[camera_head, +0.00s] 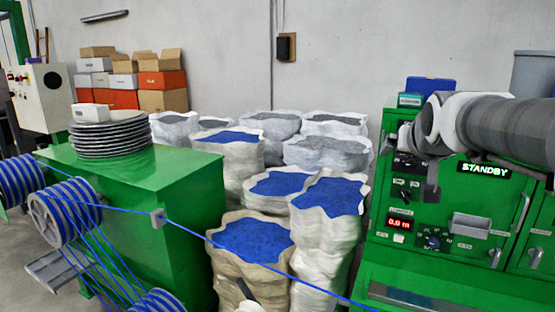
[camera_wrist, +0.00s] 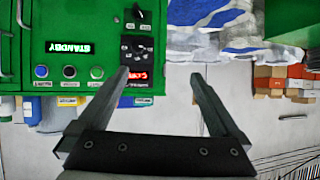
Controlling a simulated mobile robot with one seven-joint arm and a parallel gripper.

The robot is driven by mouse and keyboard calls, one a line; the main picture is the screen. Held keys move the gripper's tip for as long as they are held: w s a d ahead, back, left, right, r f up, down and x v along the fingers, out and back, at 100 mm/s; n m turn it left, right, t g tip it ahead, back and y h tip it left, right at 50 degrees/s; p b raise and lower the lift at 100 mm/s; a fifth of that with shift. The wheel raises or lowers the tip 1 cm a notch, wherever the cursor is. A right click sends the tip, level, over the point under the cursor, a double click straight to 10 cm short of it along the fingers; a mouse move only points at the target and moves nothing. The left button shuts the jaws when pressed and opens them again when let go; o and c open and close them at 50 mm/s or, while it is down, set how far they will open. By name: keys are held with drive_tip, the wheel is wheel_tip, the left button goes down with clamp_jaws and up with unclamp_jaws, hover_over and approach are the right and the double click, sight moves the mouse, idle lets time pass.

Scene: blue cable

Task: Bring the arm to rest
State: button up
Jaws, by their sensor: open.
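My arm reaches in from the right edge of the head view, its grey and white links raised in front of the green control panel (camera_head: 385,215). My gripper (camera_wrist: 162,78) shows in the wrist view with its two dark fingers spread apart and nothing between them. In that view, which is turned upside down, the panel (camera_wrist: 90,45) lies beyond the left finger and pale wall lies behind the gap. In the head view the arm hides part of the panel's upper area, and the fingers are hard to make out there.
The panel has a STANDBY display (camera_head: 482,169), a red readout (camera_head: 399,224) and several knobs. Sacks of blue granules (camera_head: 252,240) stand left of it. A blue cable (camera_head: 290,272) runs across the front from spools (camera_head: 65,212) by a green machine (camera_head: 165,190).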

drive_tip(key=s+a+f+n+g+y, duration=0.1)
drive_tip(key=s+a+f+g, duration=0.2)
drive_tip(key=s+a+f, duration=0.2)
drive_tip(key=s+a+f+n+g+y, duration=0.2)
drive_tip(key=s+a+f, duration=0.4)
drive_tip(key=s+f, duration=0.6)
drive_tip(key=s+g, duration=0.1)
drive_tip(key=s, duration=0.6)
drive_tip(key=shift+s+n, duration=0.2)
drive_tip(key=shift+n, duration=0.1)
